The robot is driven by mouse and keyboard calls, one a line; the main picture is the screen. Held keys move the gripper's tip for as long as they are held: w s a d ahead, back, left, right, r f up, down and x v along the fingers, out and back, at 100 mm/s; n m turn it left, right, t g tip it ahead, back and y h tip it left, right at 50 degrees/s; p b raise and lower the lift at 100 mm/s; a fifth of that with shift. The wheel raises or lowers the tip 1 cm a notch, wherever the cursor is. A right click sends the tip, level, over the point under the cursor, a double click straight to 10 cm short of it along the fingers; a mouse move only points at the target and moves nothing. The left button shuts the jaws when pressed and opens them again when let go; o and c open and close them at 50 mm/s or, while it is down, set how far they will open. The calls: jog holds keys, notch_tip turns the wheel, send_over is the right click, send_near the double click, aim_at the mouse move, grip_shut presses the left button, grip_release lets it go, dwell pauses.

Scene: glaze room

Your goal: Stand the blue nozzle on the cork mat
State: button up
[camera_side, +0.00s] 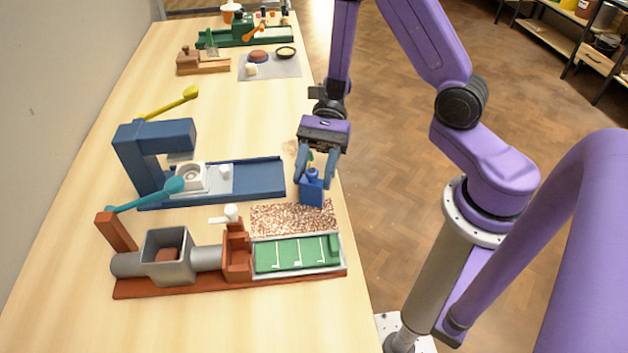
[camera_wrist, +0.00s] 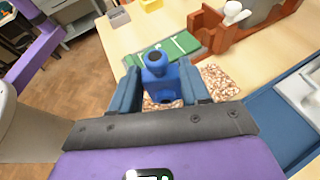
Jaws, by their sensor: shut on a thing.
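The blue nozzle (camera_side: 311,191) is held upright between the two fingers of my gripper (camera_side: 316,178), which is shut on it. In the wrist view the nozzle (camera_wrist: 160,80) shows its round dark opening facing up, with a finger on each side. The speckled brown cork mat (camera_side: 285,219) lies on the table just below it in the side view. The nozzle's lower end overlaps the mat's far right edge in that view. The mat (camera_wrist: 217,80) shows behind and beside the nozzle in the wrist view. I cannot tell whether the nozzle touches the mat.
A red-brown press with a green bed (camera_side: 295,255) stands along the mat's near side. A blue machine (camera_side: 150,160) with a long tray (camera_side: 258,178) stands to the left. A white-knobbed piece (camera_side: 230,214) lies left of the mat. The table's right edge is close.

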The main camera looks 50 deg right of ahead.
aim_at(315, 183)
jog(key=shift+f, duration=1.4)
jog(key=shift+f, duration=0.15)
